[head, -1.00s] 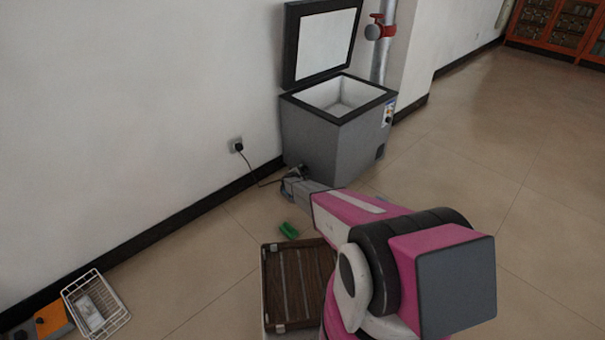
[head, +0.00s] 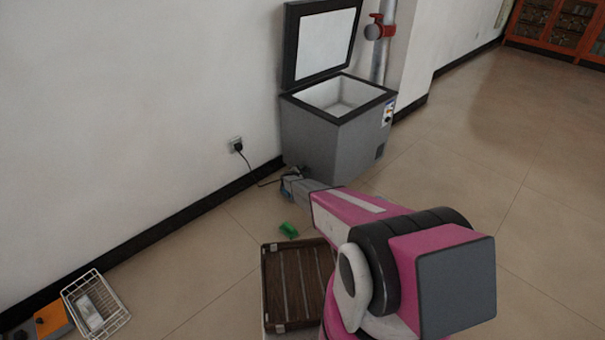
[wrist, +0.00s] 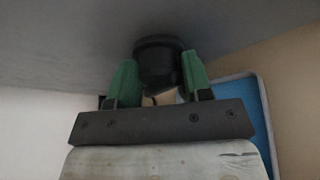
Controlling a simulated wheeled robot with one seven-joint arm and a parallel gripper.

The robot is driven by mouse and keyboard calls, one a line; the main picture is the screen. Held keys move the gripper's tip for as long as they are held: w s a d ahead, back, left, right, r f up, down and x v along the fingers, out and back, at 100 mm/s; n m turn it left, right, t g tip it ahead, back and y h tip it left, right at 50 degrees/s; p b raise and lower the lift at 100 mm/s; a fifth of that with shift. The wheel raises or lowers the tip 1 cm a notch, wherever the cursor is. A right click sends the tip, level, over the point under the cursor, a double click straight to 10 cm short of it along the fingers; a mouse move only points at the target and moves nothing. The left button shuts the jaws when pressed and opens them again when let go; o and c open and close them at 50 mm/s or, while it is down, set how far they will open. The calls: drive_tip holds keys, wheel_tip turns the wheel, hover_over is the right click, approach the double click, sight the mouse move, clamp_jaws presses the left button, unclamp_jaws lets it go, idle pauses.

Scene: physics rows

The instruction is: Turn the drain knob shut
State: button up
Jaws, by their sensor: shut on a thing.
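The drain knob is a dark round knob (wrist: 158,62) on the grey side of the chest freezer (head: 325,140). In the wrist view my gripper (wrist: 157,82) has its two green fingers on either side of the knob and is shut on it. In the head view my pink arm reaches to the freezer's lower left side, where the knob is too small and dark to make out. The freezer's lid (head: 323,45) stands open and its white inside shows. How far the knob is turned cannot be told.
A black cord runs from a wall socket (head: 235,144) to the freezer. A green object (head: 289,230), a slatted brown crate (head: 266,285) and a white wire basket (head: 124,318) are nearer. The floor at right is clear.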

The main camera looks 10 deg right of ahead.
drive_tip(key=n, duration=0.1)
drive_tip(key=n+g, duration=0.1)
drive_tip(key=n+h, duration=0.1)
drive_tip(key=shift+w+a+r+g, duration=0.1)
drive_tip(key=shift+w+a+g, duration=0.15)
drive_tip(key=shift+w+g, duration=0.15)
drive_tip(key=shift+c, duration=0.2)
drive_tip(key=n, duration=0.1)
drive_tip(key=n+g, duration=0.1)
drive_tip(key=shift+w+a+n+g+h, duration=0.1)
drive_tip(key=shift+a+n+g+h, duration=0.05)
drive_tip(key=shift+n+g+h, duration=0.2)
drive_tip(key=shift+w+n+g+h, duration=0.1)
drive_tip(key=shift+n+g+h, duration=0.5)
drive_tip(key=shift+n, duration=0.55)
drive_tip(key=shift+f+n+g+h, duration=0.2)
drive_tip(key=shift+n+g+h, duration=0.35)
drive_tip(key=shift+n, duration=0.55)
drive_tip(key=o, duration=0.9)
drive_tip(key=shift+r, duration=0.1)
